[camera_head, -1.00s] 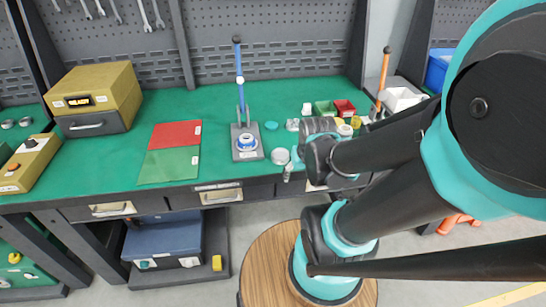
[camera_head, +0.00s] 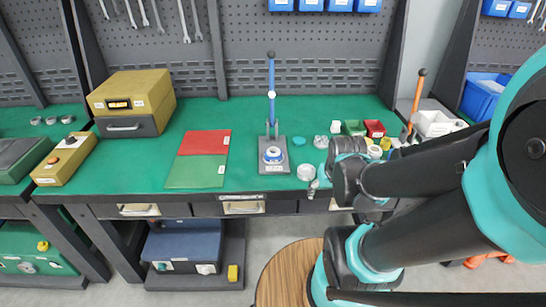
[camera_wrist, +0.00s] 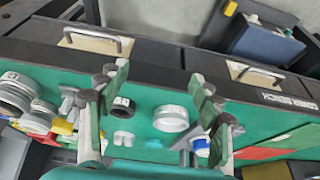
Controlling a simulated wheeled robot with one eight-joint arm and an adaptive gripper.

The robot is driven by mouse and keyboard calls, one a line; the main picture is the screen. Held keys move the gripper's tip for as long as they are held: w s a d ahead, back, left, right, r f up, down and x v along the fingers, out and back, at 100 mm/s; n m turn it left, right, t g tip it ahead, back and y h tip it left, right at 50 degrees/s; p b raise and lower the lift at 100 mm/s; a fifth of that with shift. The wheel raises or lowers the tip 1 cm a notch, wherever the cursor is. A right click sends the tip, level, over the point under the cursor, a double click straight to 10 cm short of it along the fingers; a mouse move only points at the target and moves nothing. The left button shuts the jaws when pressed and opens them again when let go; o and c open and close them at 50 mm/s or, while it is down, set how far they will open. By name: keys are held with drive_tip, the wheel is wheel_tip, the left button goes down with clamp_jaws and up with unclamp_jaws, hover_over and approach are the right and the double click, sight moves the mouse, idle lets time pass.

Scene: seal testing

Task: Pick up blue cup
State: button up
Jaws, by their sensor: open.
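A round blue-and-white cup (camera_head: 273,155) sits on the grey base of a lever press (camera_head: 272,169) near the middle of the bench. In the wrist view a blue-and-white piece that looks like this cup (camera_wrist: 202,147) shows beside the right finger, partly hidden. My gripper (camera_wrist: 158,100) is open and empty, its two fingers apart above the bench. A white round cup (camera_wrist: 170,118) lies in the picture between the fingers. In the head view my wrist hides most of the gripper, which is right of the press.
A red-and-green mat (camera_head: 197,158) lies left of the press, and a yellow box (camera_head: 131,103) stands farther left. A teal disc (camera_head: 299,141), a green bin (camera_head: 354,127) and a red bin (camera_head: 375,128) are to the right. The press's upright blue-handled lever (camera_head: 271,85) stands tall.

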drive_tip(key=shift+o, duration=1.7)
drive_tip(key=w+a+r+n+g, duration=0.2)
drive_tip(key=w+a+r+n, duration=0.5)
drive_tip(key=w, duration=0.6)
wheel_tip(320, 180, up, 4)
drive_tip(key=n, duration=0.2)
drive_tip(key=shift+a+n, duration=0.3)
drive_tip(key=shift+a, duration=0.05)
drive_tip(key=w+a+r+n+g+h, duration=0.1)
drive_tip(key=w+a+r+n+g, duration=0.1)
drive_tip(key=w+a+r+n, duration=0.55)
hover_over(273, 150)
drive_tip(key=shift+n, duration=0.45)
drive_tip(key=f, duration=1)
drive_tip(key=shift+a+f, duration=0.2)
drive_tip(key=shift+f, duration=0.2)
drive_tip(key=shift+s+d+f, duration=0.15)
drive_tip(key=shift+f, duration=2.5)
drive_tip(key=c, duration=1.2)
